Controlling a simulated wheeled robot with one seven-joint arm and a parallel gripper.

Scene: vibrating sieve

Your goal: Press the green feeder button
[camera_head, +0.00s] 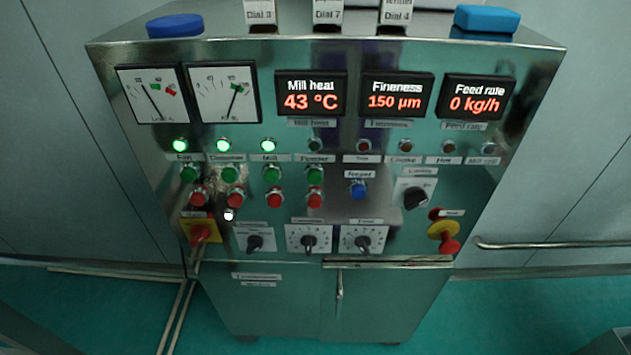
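The green feeder button (315,174) is the rightmost of the green buttons in a row on the front of a metal control cabinet, under a label that reads Feeder. The lamp above it (315,145) is dark, while the lamps over the green buttons to its left glow green. A red button (315,198) sits right below it. The feed rate display (476,97) reads 0 kg/h. My gripper is not in view, and nothing covers the green feeder button.
A blue button (358,189) lies right of the feeder column. Knobs (309,241) line the lower panel. Red-and-yellow controls sit at lower left (200,231) and lower right (443,231). A horizontal rail (545,245) runs at right. Space before the panel looks clear.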

